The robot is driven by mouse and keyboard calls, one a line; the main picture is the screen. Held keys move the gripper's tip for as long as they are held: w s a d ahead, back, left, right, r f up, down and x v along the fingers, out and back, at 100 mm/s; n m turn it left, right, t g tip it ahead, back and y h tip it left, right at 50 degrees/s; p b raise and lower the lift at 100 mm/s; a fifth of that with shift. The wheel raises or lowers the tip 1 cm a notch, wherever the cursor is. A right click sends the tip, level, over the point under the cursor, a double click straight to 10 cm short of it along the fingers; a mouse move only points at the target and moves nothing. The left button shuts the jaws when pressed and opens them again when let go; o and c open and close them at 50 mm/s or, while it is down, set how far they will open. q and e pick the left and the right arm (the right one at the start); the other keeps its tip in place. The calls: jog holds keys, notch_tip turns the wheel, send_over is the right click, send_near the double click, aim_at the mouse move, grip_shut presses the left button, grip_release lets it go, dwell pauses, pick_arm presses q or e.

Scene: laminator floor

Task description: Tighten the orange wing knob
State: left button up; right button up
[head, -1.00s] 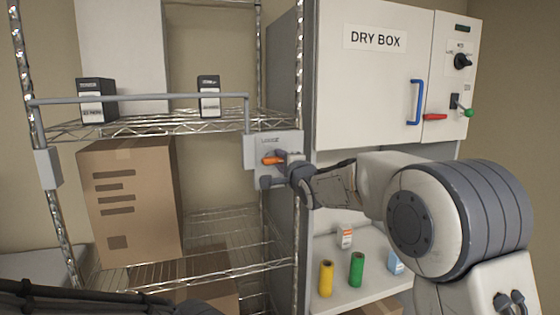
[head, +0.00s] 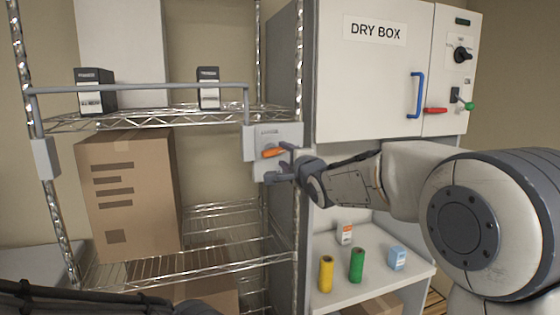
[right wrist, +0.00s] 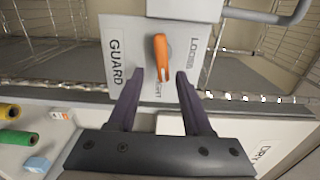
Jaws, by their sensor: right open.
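The orange wing knob (head: 272,152) sits on a pale plate (head: 260,133) at the right end of the shelf's grey guard bar. In the right wrist view the knob (right wrist: 161,57) stands slightly tilted on the plate (right wrist: 128,80), which is lettered GUARD, LOOSE and TIGHT; a finger partly hides one word. My right gripper (right wrist: 160,76) is open, one finger on each side of the knob's near end, with gaps showing. In the head view the right gripper (head: 283,163) is just in front of the plate, below and right of the knob. My left gripper is out of view.
The wire shelf holds a cardboard carton (head: 125,195) and two dark boxes (head: 95,92) (head: 209,88). The white dry box (head: 370,75) stands to the right. Below it a ledge holds a yellow roll (head: 326,274), a green roll (head: 357,265) and small boxes (head: 397,258).

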jog(key=b+v, duration=0.2)
jog(key=v, duration=0.4)
jog(key=shift+s, duration=0.15)
